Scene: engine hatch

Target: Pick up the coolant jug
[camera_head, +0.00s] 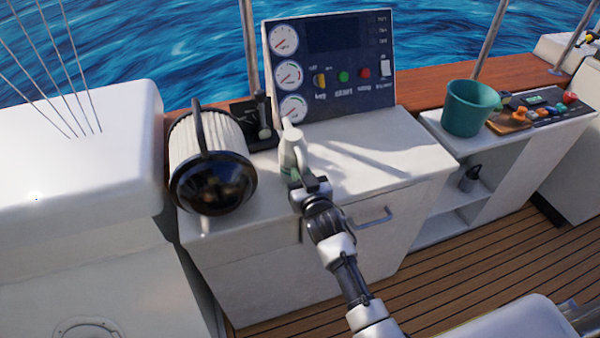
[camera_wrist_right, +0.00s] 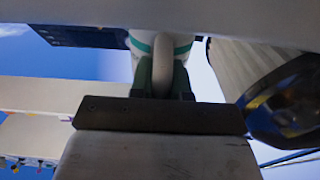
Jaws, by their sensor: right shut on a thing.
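The coolant jug (camera_head: 292,150) is white with a green band and stands on the white console top, in front of the gauge panel. My right gripper (camera_head: 302,183) is at the jug's near side, shut on its handle. In the right wrist view the pale handle (camera_wrist_right: 181,78) shows between the dark fingers of the gripper (camera_wrist_right: 163,82). The jug's lower part is partly hidden behind the gripper. My left gripper is not in view.
A ribbed white cylinder with a black dome (camera_head: 212,160) stands close left of the jug. The gauge panel (camera_head: 330,65) rises behind it. The console top (camera_head: 385,150) is clear to the right. A green bucket (camera_head: 468,108) stands on the right counter.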

